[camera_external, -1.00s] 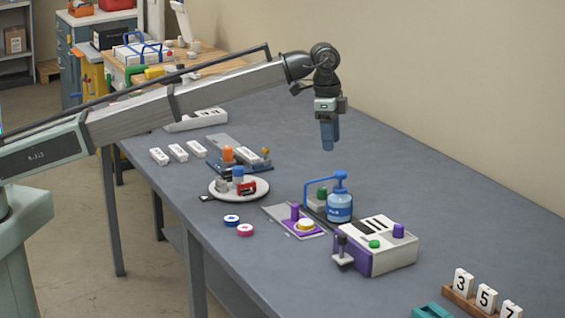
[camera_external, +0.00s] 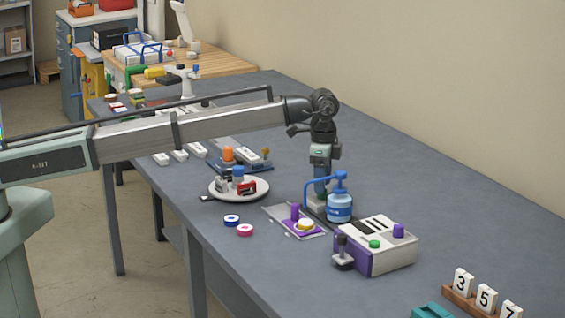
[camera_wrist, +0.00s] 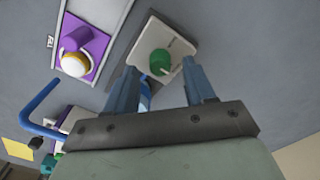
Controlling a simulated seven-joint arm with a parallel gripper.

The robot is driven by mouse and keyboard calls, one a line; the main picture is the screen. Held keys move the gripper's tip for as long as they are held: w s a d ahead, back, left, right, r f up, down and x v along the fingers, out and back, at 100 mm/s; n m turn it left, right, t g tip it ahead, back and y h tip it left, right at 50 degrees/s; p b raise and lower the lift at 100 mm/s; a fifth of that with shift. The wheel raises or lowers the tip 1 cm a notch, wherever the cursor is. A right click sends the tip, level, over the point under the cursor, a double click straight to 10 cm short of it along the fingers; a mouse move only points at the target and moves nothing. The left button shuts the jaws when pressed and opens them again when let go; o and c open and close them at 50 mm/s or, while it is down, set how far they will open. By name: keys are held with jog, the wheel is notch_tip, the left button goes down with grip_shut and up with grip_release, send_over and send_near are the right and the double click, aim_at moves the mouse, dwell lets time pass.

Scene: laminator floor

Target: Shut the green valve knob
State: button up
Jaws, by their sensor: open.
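The green valve knob (camera_wrist: 160,62) shows in the wrist view on top of a light grey plate (camera_wrist: 180,44) with small dark print. My gripper (camera_wrist: 160,75) is open, with one blue finger on each side of the knob in the picture. I cannot tell whether a finger touches it. In the external view my gripper (camera_external: 320,188) points down just behind the blue bent tube (camera_external: 311,180) and the blue bottle (camera_external: 339,207). The knob is mostly hidden there by the fingers and tube.
A purple panel (camera_wrist: 98,48) with a purple knob and a yellow-and-white button lies beside the plate. A white and purple box (camera_external: 400,258) with a green button stands to the right. A white round plate (camera_external: 258,189) with small parts is to the left. The table's back right is clear.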

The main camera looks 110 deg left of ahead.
jog(key=shift+f, duration=1.05)
grip_shut()
